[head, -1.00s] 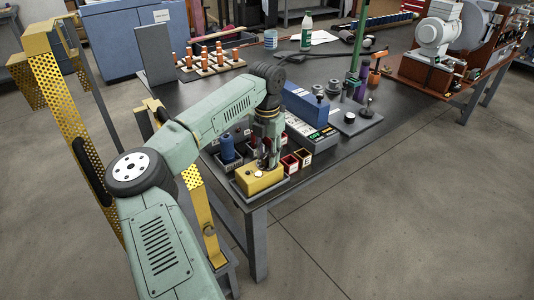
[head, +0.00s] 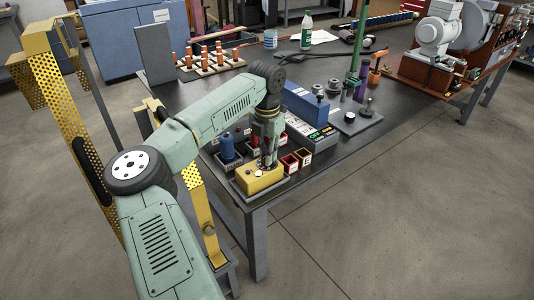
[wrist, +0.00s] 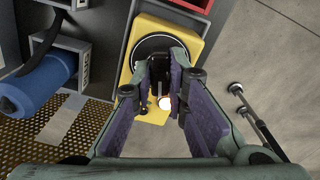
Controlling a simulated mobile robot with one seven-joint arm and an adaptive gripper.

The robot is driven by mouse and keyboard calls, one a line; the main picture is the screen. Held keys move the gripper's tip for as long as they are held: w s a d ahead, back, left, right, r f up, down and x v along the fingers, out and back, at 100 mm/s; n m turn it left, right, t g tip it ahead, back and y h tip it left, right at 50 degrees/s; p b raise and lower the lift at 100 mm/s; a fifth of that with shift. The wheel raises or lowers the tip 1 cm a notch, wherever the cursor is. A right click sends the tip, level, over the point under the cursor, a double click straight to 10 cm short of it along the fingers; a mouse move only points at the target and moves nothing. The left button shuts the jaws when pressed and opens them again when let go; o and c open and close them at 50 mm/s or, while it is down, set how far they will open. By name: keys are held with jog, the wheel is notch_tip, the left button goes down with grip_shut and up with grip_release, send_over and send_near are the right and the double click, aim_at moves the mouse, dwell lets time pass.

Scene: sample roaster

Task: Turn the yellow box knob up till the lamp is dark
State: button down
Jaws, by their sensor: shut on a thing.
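The yellow box (head: 262,180) sits at the near corner of the dark table. In the wrist view the yellow box (wrist: 196,34) has a round black dial with a black knob (wrist: 158,66) on it. My gripper (head: 268,162) points down over the box, and in the wrist view my gripper (wrist: 163,98) has its fingers closed around the knob. The lamp (wrist: 165,103) on the box, just below the knob in the wrist view, glows bright white. The fingers hide part of the knob and of the dial.
A grey scale-like device with a green display (head: 316,137) is behind. The table's front edge is very near.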

jog(key=m, duration=0.3)
jog(key=shift+m, duration=0.3)
jog(key=m, duration=0.4)
jog(key=shift+m, duration=0.3)
jog(key=c, duration=1.6)
grip_release()
notch_tip(320, 180, up, 12)
